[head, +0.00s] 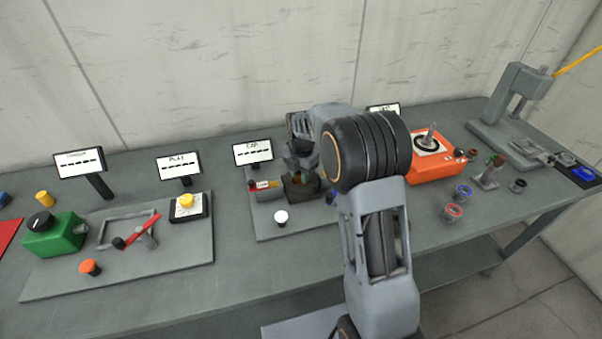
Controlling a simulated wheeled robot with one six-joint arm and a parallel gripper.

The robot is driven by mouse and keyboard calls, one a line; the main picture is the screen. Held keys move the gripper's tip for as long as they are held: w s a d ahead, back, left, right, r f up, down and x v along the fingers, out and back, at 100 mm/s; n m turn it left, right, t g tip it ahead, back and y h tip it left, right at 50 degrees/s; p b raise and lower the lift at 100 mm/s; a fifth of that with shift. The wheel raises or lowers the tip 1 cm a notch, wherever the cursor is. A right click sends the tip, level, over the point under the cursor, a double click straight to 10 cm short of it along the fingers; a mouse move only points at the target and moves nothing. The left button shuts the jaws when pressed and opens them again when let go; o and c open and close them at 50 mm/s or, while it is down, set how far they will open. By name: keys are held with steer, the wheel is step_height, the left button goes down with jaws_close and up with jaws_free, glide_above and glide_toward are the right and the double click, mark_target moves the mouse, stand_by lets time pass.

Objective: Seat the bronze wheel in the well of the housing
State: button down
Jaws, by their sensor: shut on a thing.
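My gripper (302,172) points down over the small plate at the middle of the bench. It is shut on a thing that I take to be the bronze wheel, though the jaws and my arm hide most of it. Directly below the jaws stands a dark brown, open-topped block (299,192), which looks like the housing. Its well is not clearly visible. I cannot tell whether the held thing is above the well or partly in it.
A sign (253,152) stands behind. An orange box (437,162) is to the right, a green box (54,237) far left. My arm hides the bench between.

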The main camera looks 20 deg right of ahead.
steer(key=shift+s+f, duration=0.3)
steer(key=shift+f, duration=0.3)
steer(key=c, duration=0.8)
jaws_free()
steer(key=shift+f, duration=0.15)
step_height(320, 180, up, 13)
steer(key=s+r+m+t, duration=0.2)
steer(key=s+r+m, duration=0.2)
steer(key=s+m, duration=0.65)
steer(key=shift+s+f+m+t, duration=0.35)
steer(key=shift+s+f+m, duration=0.4)
steer(key=shift+s+m, duration=1.55)
steer(key=shift+s+f+m+t, duration=0.4)
steer(key=shift+s+f+m, duration=0.3)
steer(key=shift+s+m, duration=1.6)
steer(key=shift+s+f+m+t, duration=0.35)
steer(key=shift+s+f+m, duration=0.4)
steer(key=shift+s+m, duration=1.55)
steer(key=shift+w+m, duration=0.55)
steer(key=shift+w, duration=0.05)
